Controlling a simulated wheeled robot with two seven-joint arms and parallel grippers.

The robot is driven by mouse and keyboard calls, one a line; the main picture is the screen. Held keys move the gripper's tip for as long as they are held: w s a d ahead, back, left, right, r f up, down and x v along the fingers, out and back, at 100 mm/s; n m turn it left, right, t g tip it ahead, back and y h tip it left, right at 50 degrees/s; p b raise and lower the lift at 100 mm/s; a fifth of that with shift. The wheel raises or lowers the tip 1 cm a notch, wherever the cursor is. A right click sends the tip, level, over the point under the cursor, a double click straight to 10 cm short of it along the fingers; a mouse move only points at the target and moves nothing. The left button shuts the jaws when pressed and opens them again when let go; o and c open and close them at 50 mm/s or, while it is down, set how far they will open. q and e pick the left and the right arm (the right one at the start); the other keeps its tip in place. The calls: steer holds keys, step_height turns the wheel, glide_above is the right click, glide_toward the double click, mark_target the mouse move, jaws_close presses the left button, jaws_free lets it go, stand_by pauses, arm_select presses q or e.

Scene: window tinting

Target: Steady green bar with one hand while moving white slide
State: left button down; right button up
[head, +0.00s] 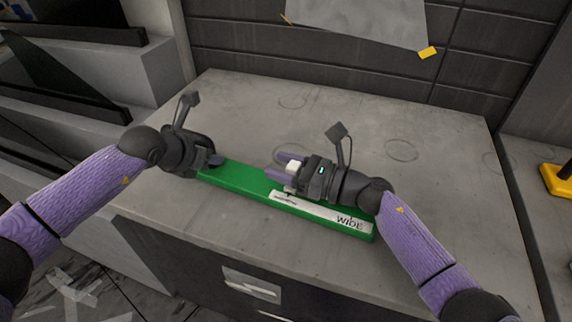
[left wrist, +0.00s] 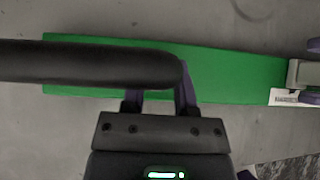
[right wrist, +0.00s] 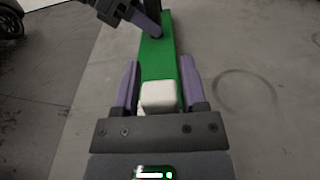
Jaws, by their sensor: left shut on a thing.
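The green bar (head: 242,181) lies on the grey worktop, with a white label reading "WIDE" near its right end. The white slide (head: 293,167) is a small block on the bar, also visible in the right wrist view (right wrist: 158,96). My left gripper (head: 216,160) is shut at the bar's left part; a dark rod-like part (left wrist: 90,63) hides much of its grip in the left wrist view. My right gripper (right wrist: 160,85) is open, its purple fingers on either side of the slide, with narrow gaps showing.
The worktop (head: 400,125) is clear behind the bar, apart from faint ring marks. A grey sheet with yellow tabs (head: 360,20) hangs on the back wall. A yellow object (head: 556,180) stands at the far right.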

arm_select(q)
steer(key=shift+r, duration=0.1)
arm_select(e)
steer(key=shift+o, duration=0.9)
steer(key=v, duration=1.2)
arm_select(q)
jaws_free()
steer(key=shift+v, duration=2.95)
